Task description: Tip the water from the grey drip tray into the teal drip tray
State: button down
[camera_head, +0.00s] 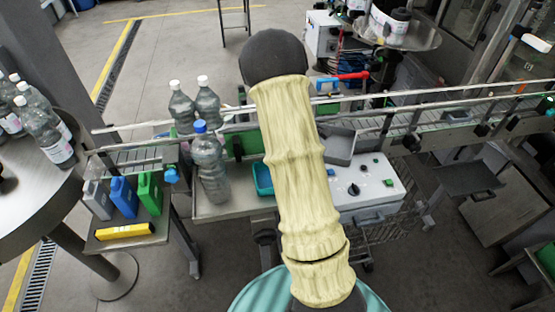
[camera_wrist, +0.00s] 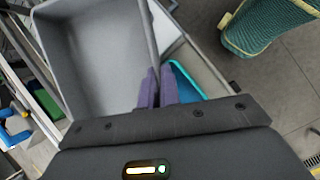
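The grey drip tray (camera_wrist: 92,55) fills the upper left of the wrist view, its inside facing the camera. My gripper (camera_wrist: 158,78) has its two purple fingers close together on either side of the tray's right wall, shut on it. I cannot make out water in the tray. In the head view the grey tray (camera_head: 341,147) shows right of my arm, by the conveyor and the white control box. The teal drip tray (camera_wrist: 186,82) lies just right of the fingers in the wrist view. In the head view the teal tray (camera_head: 263,178) is partly hidden by my sleeved arm, which also hides my gripper.
The white control box (camera_head: 365,187) with knobs is right of my arm. A blue-capped bottle (camera_head: 209,165) stands left of the teal tray. The conveyor (camera_head: 400,118) runs behind. Small jugs (camera_head: 122,195) and a yellow level (camera_head: 124,231) are on a side shelf.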

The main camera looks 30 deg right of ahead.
jog(key=shift+d+f+y, duration=0.15)
jog(key=shift+f+y, duration=0.1)
jog(key=shift+y, duration=0.35)
jog(key=shift+f+g+y, duration=0.1)
jog(key=shift+g+y, duration=0.3)
jog(key=shift+s, duration=0.1)
